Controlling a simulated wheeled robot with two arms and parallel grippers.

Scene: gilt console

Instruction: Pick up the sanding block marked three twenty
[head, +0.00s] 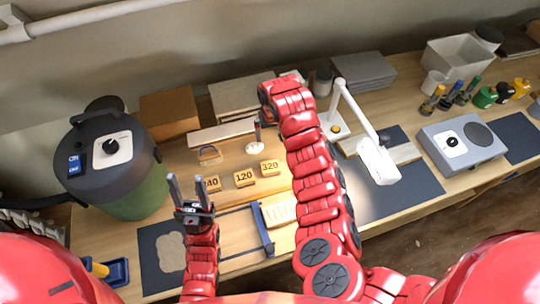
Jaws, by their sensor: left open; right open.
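The sanding block marked 320 (270,167) is a small tan block with dark digits. It lies on the wooden table, at the right end of a row with the block marked 120 (244,178) and a block whose label is partly hidden, ending in 40 (212,184). My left gripper (187,182) is open and empty, fingers up, to the left of the row and well apart from the 320 block. My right arm reaches over the table just right of the 320 block. Its gripper (262,118) is small and hard to make out beyond the block; it looks open.
A dark round machine with a green base (130,190) stands at the left. A white lamp (375,160) and a grey device with a round plate (462,142) stand at the right. Boxes line the wall.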

